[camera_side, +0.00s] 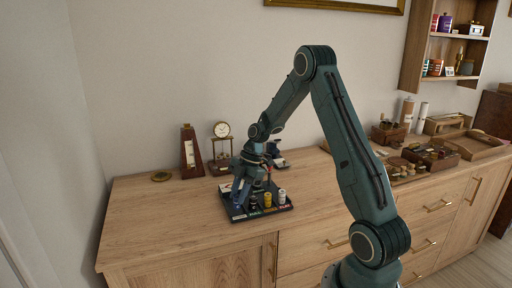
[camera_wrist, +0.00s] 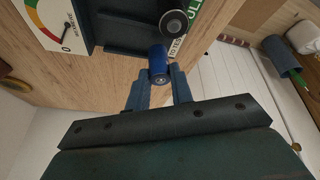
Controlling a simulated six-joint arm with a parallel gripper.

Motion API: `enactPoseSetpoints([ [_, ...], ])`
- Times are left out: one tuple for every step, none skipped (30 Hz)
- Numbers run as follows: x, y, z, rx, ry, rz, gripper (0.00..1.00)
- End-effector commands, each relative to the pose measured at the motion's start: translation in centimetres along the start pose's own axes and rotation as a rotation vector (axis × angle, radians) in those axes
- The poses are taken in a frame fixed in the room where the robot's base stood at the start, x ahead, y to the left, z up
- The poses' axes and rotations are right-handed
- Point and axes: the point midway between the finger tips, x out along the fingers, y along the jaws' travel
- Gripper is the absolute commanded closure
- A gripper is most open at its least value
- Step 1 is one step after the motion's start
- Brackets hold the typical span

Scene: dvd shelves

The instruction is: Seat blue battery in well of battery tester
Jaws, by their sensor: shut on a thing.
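The blue battery (camera_wrist: 157,64) shows in the wrist view, end toward the camera. My gripper (camera_wrist: 159,82) is shut on it, with a finger on each side. The battery is at the edge of the dark battery tester (camera_wrist: 112,49), beside a round black part (camera_wrist: 174,24) and a "TO TEST" label. I cannot tell whether it touches the tester or how the well lies under it. In the side view my gripper (camera_side: 240,195) is low at the left part of the dark tester tray (camera_side: 262,214); the arm hides much of it.
A gauge dial (camera_wrist: 48,22) shows at the top left of the wrist view. The wooden top (camera_side: 150,215) is clear at left.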

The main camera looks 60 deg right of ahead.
Motion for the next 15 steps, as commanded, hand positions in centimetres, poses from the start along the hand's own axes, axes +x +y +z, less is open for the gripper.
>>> enactPoseSetpoints([
  [-0.8, 0.1, -0.2, -0.002, -0.002, 0.003, 1.0],
  [-1.1, 0.2, -0.4, -0.003, -0.003, 0.004, 1.0],
  [-1.7, 0.2, -0.6, -0.003, -0.002, 0.004, 1.0],
  [-2.2, 0.3, -0.8, -0.002, -0.002, 0.004, 1.0],
  [-2.7, 0.3, -1.1, -0.003, -0.002, 0.006, 1.0],
  [-3.3, 0.4, -1.3, -0.003, -0.002, 0.004, 1.0],
  [-3.9, 0.4, -1.5, -0.003, -0.003, 0.005, 1.0],
  [-4.5, 0.5, -1.8, -0.003, -0.003, 0.005, 1.0],
  [-5.2, 0.6, -2.1, -0.004, -0.002, 0.006, 1.0],
  [-5.9, 0.6, -2.4, -0.003, -0.003, 0.005, 1.0],
  [-6.5, 0.7, -2.6, -0.004, -0.003, 0.005, 1.0],
  [-7.3, 0.7, -3.0, -0.003, -0.002, 0.005, 1.0],
  [-8.0, 0.8, -3.2, -0.004, -0.003, 0.006, 1.0],
  [-8.6, 0.8, -3.5, -0.003, -0.002, 0.005, 1.0],
  [-9.4, 0.9, -3.8, -0.004, -0.004, 0.005, 1.0],
])
